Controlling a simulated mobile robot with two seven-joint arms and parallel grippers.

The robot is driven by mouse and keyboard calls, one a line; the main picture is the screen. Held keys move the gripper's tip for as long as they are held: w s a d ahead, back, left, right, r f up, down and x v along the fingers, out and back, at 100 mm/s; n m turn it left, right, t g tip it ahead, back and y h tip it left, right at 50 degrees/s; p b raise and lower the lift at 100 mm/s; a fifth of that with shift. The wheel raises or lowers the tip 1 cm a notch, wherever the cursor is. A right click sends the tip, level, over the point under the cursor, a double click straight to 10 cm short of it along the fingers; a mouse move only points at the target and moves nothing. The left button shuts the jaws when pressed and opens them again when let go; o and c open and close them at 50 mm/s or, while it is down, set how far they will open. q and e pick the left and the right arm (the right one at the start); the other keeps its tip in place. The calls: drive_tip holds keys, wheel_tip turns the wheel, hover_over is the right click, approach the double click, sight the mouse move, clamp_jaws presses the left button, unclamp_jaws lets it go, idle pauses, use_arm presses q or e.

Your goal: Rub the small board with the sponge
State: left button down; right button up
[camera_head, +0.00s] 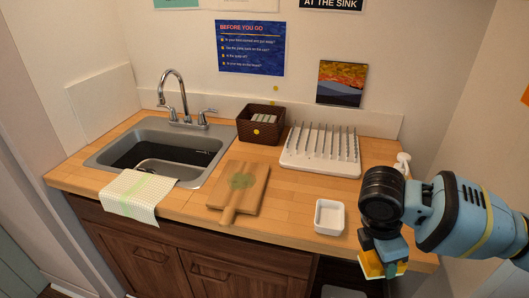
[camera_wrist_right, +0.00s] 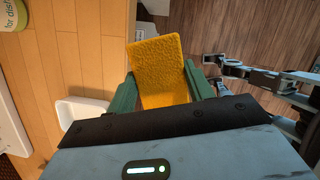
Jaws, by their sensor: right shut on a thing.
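The small board (camera_head: 252,178) is a wooden paddle lying flat on the counter right of the sink, handle toward the front edge. My right gripper (camera_head: 384,252) is at the right, beyond the white dish and away from the board. It is shut on the yellow sponge (camera_wrist_right: 160,72), which sits between the green fingers in the right wrist view. In the head view, only a little of the sponge (camera_head: 372,269) shows below the gripper. My left gripper is not in view.
A white square dish (camera_head: 330,231) stands between board and gripper. A white drying rack (camera_head: 310,168) and a brown basket (camera_head: 244,131) stand behind. The sink (camera_head: 120,137) and a draped towel (camera_head: 148,183) are left. A white bottle (camera_head: 403,160) stands at the right.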

sight(374, 270)
drive_tip(key=m, duration=0.2)
drive_tip(key=m+g, duration=0.1)
drive_tip(key=m, duration=0.1)
drive_tip(key=a+m, duration=0.1)
drive_tip(key=m, duration=0.1)
drive_tip(key=shift+s+r+g, duration=0.1)
drive_tip(key=shift+s+g, duration=0.2)
drive_tip(key=shift+s, duration=0.1)
drive_tip(key=m, duration=0.2)
drive_tip(key=m+g+y, duration=0.1)
drive_tip(key=shift+s+a+r+m, duration=0.1)
drive_tip(key=shift+s+a+m, duration=0.2)
drive_tip(key=shift+m, duration=0.1)
drive_tip(key=m, duration=0.2)
drive_tip(key=m+y, duration=0.1)
drive_tip(key=m, duration=0.1)
drive_tip(key=shift+s+a+r+g, duration=0.15)
drive_tip(key=shift+s+a+g, duration=0.05)
drive_tip(key=shift+g, duration=0.1)
drive_tip(key=m, duration=0.1)
drive_tip(key=m+y, duration=0.1)
drive_tip(key=m, duration=0.3)
drive_tip(key=shift+s+a+r, duration=0.25)
drive_tip(key=shift+s+r, duration=0.05)
drive_tip(key=shift+s, duration=0.05)
drive_tip(key=shift+a, duration=0.15)
